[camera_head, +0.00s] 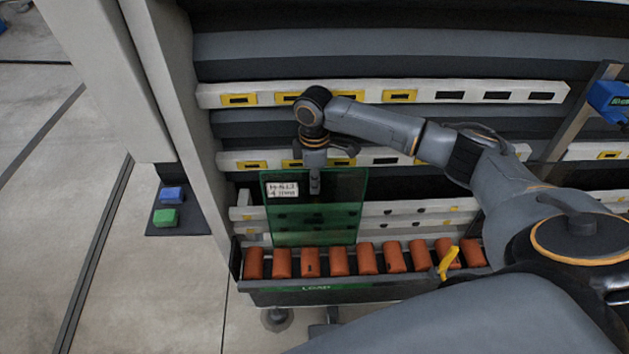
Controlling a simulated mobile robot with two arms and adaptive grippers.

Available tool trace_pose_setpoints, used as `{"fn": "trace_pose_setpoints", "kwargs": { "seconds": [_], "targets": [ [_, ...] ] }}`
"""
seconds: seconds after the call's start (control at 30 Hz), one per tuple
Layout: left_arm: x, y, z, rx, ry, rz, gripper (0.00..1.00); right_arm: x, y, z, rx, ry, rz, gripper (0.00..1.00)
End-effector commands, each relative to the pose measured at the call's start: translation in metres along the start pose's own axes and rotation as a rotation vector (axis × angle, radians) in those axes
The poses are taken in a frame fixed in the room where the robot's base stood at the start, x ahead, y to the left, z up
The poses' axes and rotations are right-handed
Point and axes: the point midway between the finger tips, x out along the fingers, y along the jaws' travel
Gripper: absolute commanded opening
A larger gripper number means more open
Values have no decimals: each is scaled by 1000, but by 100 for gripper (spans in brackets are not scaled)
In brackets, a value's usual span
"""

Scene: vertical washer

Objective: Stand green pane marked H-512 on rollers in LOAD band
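The green see-through pane (340,208) stands roughly upright behind the left part of the orange roller row (367,261). Its white label (283,190) is at its upper left; the writing is too small to read surely. The pane's lower edge is level with the roller tops; I cannot tell whether it touches them. My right gripper (315,184) is at the pane's top edge, with a finger in front of the glass, and appears shut on it. The green LOAD band (314,288) is on the rail front below the left rollers. My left gripper is not in view.
White rails (440,91) with yellow-marked slots cross the washer behind the pane. A yellow piece (447,263) sticks up at the right rollers. A pad with blue (171,194) and green (165,217) buttons is at left. A blue box (608,100) is at right.

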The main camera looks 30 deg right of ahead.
Motion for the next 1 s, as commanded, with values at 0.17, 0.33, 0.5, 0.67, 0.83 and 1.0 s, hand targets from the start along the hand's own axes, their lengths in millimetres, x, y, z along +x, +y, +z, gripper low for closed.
{"fn": "trace_pose_setpoints", "kwargs": {
  "seconds": [0.17, 0.33, 0.5, 0.67, 0.83, 1.0],
  "targets": [
    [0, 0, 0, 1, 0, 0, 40, 1, 1, -1, 0, 3, 2, 0],
    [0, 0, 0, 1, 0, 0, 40, 3, 1, -1, 0, 3, 2, 0],
    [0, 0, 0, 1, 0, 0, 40, 5, 1, -1, 0, 3, 1, 0],
    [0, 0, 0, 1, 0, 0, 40, 6, 1, -1, 0, 3, 2, 22],
    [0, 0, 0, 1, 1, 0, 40, 7, 0, 0, 0, 1, 1, 32],
    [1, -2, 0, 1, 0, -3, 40, 9, 0, 0, 0, -2, -2, 32]
  ]
}}
